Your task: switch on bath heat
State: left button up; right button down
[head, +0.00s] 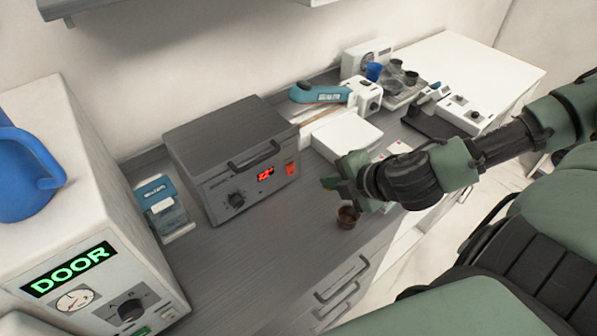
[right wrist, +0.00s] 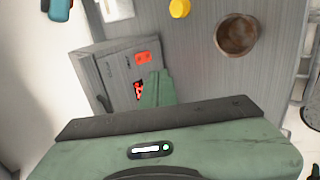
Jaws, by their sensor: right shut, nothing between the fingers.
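The bath is a dark grey box (head: 225,150) with a lid handle on the bench in the head view. Its front has a black knob (head: 236,200), a lit red display (head: 266,174) and a red switch (head: 291,169). The right wrist view shows the red switch (right wrist: 143,57) and the display (right wrist: 138,90), partly covered by my finger. My right gripper (head: 330,184) is shut and empty, to the right of the bath's front. In the right wrist view its green tip (right wrist: 158,86) appears just beside the display and below the switch; contact cannot be told. My left gripper is not in view.
A small brown cup (head: 348,216) stands below my right gripper; it also shows in the right wrist view (right wrist: 237,36). A white box with a DOOR display (head: 70,268) and a blue jug (head: 22,170) are at left. Bench devices stand at the back right. The bench before the bath is clear.

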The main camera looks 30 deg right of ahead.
jog(key=b, duration=0.4)
send_near(291, 173)
jog(key=f, duration=0.3)
jog(key=shift+w+a+f, duration=0.15)
jog(key=shift+w+f, duration=0.2)
jog(key=shift+w, duration=0.05)
jog(key=w+p, duration=0.1)
jog(key=w, duration=0.2)
jog(key=shift+f, duration=0.1)
jog(key=shift+w+f, duration=0.15)
jog(key=shift+w, duration=0.15)
jog(key=shift+w+p, duration=0.15)
jog(key=shift+p, duration=0.4)
